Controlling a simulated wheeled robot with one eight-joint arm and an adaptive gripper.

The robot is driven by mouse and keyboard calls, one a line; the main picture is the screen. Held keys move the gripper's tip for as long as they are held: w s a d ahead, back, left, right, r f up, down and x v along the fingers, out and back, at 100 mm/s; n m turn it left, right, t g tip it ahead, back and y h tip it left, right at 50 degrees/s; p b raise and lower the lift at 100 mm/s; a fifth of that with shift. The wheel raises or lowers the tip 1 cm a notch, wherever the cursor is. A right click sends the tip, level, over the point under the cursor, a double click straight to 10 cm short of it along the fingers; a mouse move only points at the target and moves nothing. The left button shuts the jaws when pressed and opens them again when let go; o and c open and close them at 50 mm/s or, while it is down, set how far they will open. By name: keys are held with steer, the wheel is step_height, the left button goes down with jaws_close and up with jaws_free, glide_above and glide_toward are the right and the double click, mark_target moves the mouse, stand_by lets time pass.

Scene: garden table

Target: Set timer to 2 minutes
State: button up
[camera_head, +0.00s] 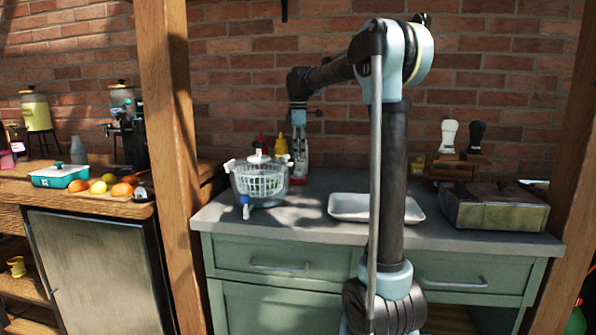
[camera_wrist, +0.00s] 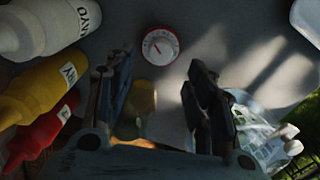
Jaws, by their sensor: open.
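The timer (camera_wrist: 160,46) is a small round dial with a red ring, a white face and a red mark, lying on the grey counter in the wrist view. Its markings are too small to read. My gripper (camera_wrist: 160,62) is open, with one dark finger on each side of the picture below the timer. The fingers look apart from it, and nothing is held between them. In the head view my gripper (camera_head: 300,150) points down over the back of the counter, behind the salad spinner.
White, yellow (camera_wrist: 38,88) and red (camera_wrist: 38,130) sauce bottles stand close on the left in the wrist view. A clear salad spinner (camera_head: 240,184) stands in front of my gripper. A white tray (camera_head: 347,207) lies to its right. Counter around the timer is clear.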

mark_target(298, 173)
step_height(298, 173, down, 8)
steer(key=shift+r, duration=0.25)
steer(key=c, duration=1.1)
